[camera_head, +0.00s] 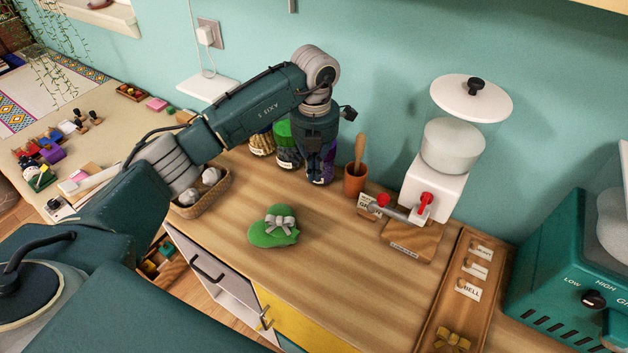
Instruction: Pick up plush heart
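The plush heart (268,236) is green with a pale grey bow on top. It lies on the wooden counter (330,262), left of the middle of its top, with bare wood around it. My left arm reaches in from the left, and my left gripper (320,178) points down behind and to the right of the heart, apart from it. The gripper is dark and small against the jars behind it, so I cannot tell whether its fingers are open or shut. My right gripper is not in view.
Jars (287,150) stand by the wall behind my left gripper. A terracotta cup (355,180) and a white-topped dispenser (433,190) stand to the right. A wicker basket (205,203) is left of the heart. A wooden tray (440,310) and a teal machine (560,270) are far right.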

